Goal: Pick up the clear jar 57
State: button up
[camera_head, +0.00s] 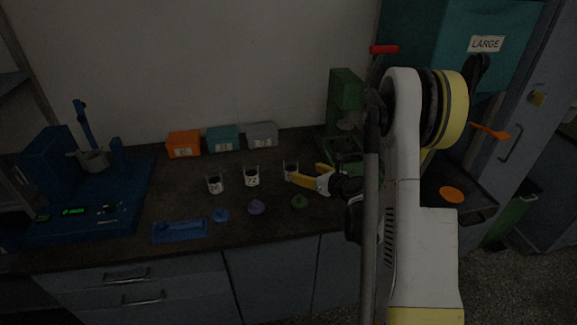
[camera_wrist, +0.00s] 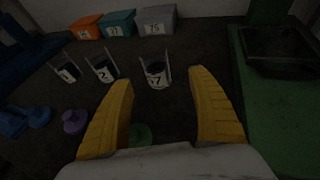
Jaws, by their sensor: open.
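The clear jar 57 (camera_wrist: 156,76) stands upright on the dark counter, with dark contents and a white label reading 57. In the wrist view it lies ahead of my gripper (camera_wrist: 164,95), between the lines of its two yellow fingers and slightly left of centre. My gripper is open and empty. In the head view the jar (camera_head: 290,171) is just left of my gripper (camera_head: 308,176), and a yellow finger partly covers its right side. I cannot tell whether the finger touches it.
Two similar jars, one marked 2 (camera_wrist: 103,69) and another (camera_wrist: 66,73), stand to the left. Orange (camera_head: 184,144), teal (camera_head: 223,139) and grey (camera_head: 262,135) boxes line the wall. A green lid (camera_head: 300,202) lies nearer the front edge. A green machine (camera_head: 345,100) stands behind right.

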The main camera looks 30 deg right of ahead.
aim_at(295, 169)
jog(key=b+x, duration=0.1)
jog(key=x, duration=0.2)
jog(key=b+x, duration=0.1)
jog(key=x, duration=0.3)
jog(key=b+x, duration=0.2)
jog(key=x, duration=0.1)
jog(key=shift+w+a+f, duration=0.1)
jog(key=shift+a+f, duration=0.15)
jog(key=shift+a, duration=0.1)
jog(key=shift+r, duration=0.15)
jog(key=c, duration=1.3)
